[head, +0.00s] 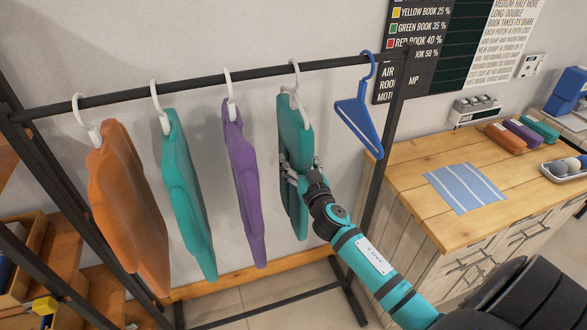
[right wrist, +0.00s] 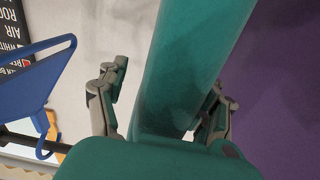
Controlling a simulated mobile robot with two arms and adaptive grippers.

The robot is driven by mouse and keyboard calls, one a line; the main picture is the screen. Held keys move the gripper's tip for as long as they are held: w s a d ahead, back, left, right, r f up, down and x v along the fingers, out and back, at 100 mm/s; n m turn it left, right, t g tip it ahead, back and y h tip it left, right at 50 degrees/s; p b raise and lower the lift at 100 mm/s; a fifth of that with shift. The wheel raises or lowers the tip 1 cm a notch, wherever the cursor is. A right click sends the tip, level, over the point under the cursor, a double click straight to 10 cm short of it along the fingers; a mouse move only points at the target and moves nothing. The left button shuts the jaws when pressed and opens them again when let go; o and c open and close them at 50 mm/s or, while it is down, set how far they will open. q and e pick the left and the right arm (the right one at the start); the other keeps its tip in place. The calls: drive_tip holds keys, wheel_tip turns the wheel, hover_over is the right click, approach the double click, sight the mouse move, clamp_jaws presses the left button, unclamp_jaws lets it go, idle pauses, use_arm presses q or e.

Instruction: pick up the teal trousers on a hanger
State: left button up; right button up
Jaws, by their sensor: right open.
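Teal trousers (head: 293,135) hang on a white hanger (head: 294,72) at the right part of the black rail. They also show large in the right wrist view (right wrist: 195,65). My right gripper (head: 301,171) is at their mid-height, with its open fingers on either side of the cloth. In the right wrist view the fingers (right wrist: 163,105) stand apart with the teal cloth between them; the left finger has a clear gap, and the right one is partly hidden behind the cloth. Another teal garment (head: 185,190) hangs further left. My left gripper is not in view.
A purple garment (head: 243,185) hangs just left, then the other teal one and an orange garment (head: 125,205). An empty blue hanger (head: 360,115) hangs to the right, near the rack's post (head: 385,150). A wooden counter (head: 420,165) stands at the right.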

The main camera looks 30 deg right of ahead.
drive_tip(key=shift+c, duration=0.3)
drive_tip(key=shift+s, duration=0.1)
drive_tip(key=shift+c, duration=1.2)
clamp_jaws()
drive_tip(key=shift+r, duration=0.15)
